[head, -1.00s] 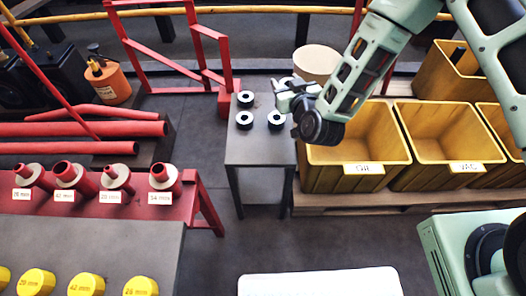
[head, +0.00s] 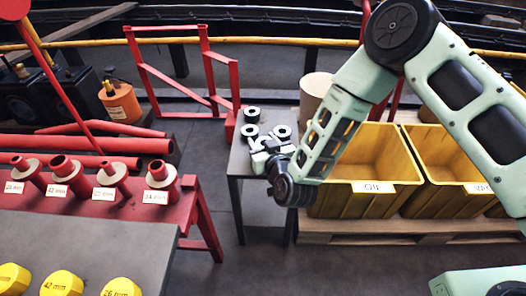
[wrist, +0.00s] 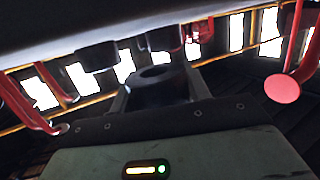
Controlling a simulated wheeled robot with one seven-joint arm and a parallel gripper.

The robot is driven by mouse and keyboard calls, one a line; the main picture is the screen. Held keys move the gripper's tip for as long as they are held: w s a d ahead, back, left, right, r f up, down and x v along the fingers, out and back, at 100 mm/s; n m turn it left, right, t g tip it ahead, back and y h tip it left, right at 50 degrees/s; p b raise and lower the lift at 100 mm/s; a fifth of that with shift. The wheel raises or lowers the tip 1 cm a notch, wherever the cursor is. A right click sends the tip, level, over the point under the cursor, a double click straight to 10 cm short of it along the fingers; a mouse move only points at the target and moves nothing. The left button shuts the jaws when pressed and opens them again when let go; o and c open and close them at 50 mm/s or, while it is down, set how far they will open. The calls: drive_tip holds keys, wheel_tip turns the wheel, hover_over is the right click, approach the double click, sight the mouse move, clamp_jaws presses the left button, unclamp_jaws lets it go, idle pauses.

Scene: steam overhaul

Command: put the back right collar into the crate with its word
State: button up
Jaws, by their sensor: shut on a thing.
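My gripper (head: 262,150) is shut on a dark collar, above the near part of the small grey table (head: 243,167). The held collar (wrist: 160,75) shows its round hole in the wrist view; it is hard to make out in the head view, and no word on it is readable. Three other dark collars, with pale centres, stand on the table: back left (head: 252,113), front left (head: 249,131) and front right (head: 282,131). The back right spot is bare. A yellow crate (head: 345,204) with a label like "OIL" stands right of the table, partly behind my arm.
Another yellow crate (head: 450,204) with a partly hidden label stands further right, on the same pallet (head: 370,232). A pale round drum (head: 314,92) stands behind the table. A red bench (head: 190,205) with flanged pipes is at left.

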drive_tip(key=shift+f+b, duration=0.4)
drive_tip(key=shift+f, duration=1.15)
drive_tip(key=shift+f, duration=0.15)
drive_tip(key=o, duration=1.3)
